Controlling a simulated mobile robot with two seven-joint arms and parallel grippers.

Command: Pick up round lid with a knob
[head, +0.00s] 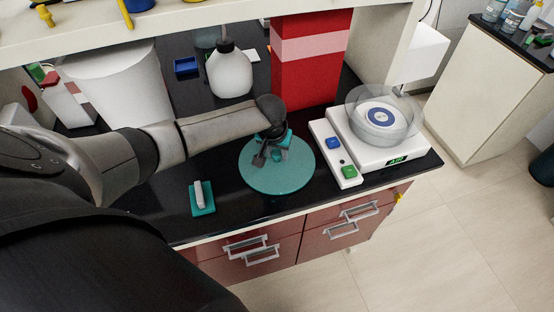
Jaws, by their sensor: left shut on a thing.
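The round lid (262,180) is a teal, slightly see-through disc with a knob near its middle. It is over the black counter, near the front edge, left of a white scale. My left gripper (275,152) comes down from above at the middle of the lid and is shut on its knob. The gripper and wrist hide most of the knob. I cannot tell whether the lid rests on the counter or is just above it. My right gripper is not in view.
The white scale (345,170) has a clear round cover (405,105). A small teal block with a light handle (202,198) lies left of the lid. A red box (308,75), a white bottle (229,72) and a blue tray (186,66) stand behind. A shelf (190,18) overhangs the back.

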